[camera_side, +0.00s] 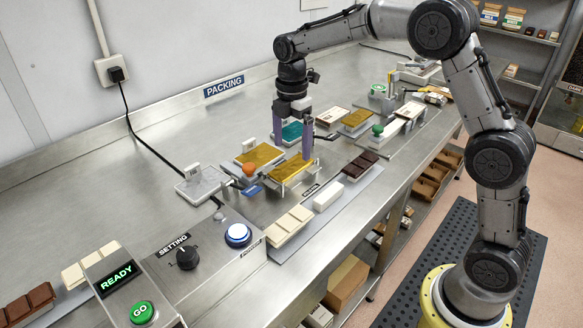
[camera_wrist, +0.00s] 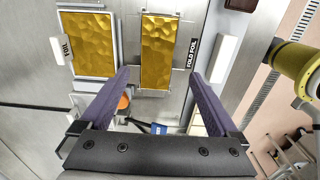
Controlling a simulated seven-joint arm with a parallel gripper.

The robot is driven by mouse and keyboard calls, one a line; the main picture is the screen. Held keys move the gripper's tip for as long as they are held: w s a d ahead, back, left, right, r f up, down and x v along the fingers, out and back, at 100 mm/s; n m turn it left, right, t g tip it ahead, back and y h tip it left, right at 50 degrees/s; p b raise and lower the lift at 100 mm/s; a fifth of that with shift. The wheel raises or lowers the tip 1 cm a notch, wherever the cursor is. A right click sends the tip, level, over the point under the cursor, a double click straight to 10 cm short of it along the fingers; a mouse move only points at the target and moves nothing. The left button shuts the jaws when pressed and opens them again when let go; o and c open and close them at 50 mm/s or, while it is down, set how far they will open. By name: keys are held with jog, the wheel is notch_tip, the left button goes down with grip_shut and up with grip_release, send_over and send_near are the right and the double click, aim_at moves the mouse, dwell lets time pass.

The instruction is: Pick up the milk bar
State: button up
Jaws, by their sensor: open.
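No bar carries a readable name, so I cannot be sure which is the milk bar. A medium-brown segmented bar (camera_side: 28,303) lies at the lower left of the side view. A darker brown segmented bar (camera_side: 360,165) lies to the right of my gripper; a dark brown corner shows at the top of the wrist view (camera_wrist: 241,4). My gripper (camera_side: 292,150) is open and empty, pointing down over the bench near a gold foil panel (camera_side: 292,167). In the wrist view its fingers (camera_wrist: 159,73) stand apart, with that panel (camera_wrist: 169,50) beyond them. Both bars are clear of the fingers.
A second gold panel (camera_side: 259,155), an orange ball (camera_side: 249,170), cream bars (camera_side: 290,222) and a white block (camera_side: 328,195) lie near my gripper.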

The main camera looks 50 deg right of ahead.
aim_at(292, 166)
jog(key=shift+w+d+f, duration=0.15)
jog(key=shift+f, duration=1.2)
jog(key=shift+w+d+f, duration=0.1)
jog(key=shift+f, duration=1.2)
jog(key=shift+c, duration=0.3)
grip_shut()
